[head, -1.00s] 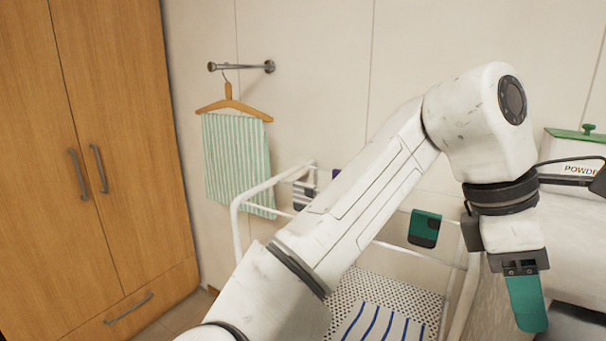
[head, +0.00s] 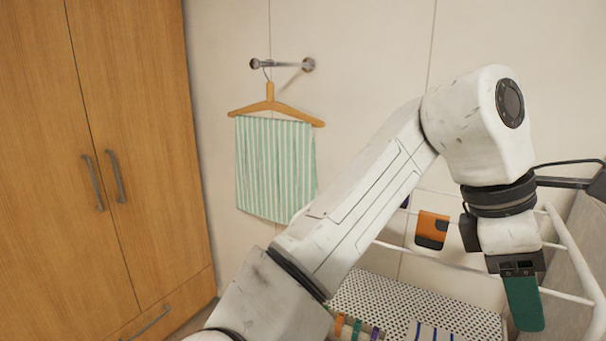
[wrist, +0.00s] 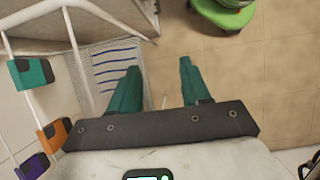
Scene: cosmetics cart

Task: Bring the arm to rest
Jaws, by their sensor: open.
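My white arm crosses the right half of the head view, bent at the elbow with its wrist hanging down. My gripper (head: 523,303) points downward at the right, in front of the white rail cart. In the wrist view my gripper (wrist: 158,82) has its two green fingers wide apart, with nothing between them. Bare tiled floor shows past the fingertips.
The white cart frame (head: 563,240) stands behind the arm, with an orange clip (head: 432,226) on its rail and a perforated shelf (head: 470,318) below. A wooden wardrobe (head: 150,150) stands left. A striped towel (head: 275,170) hangs on the wall.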

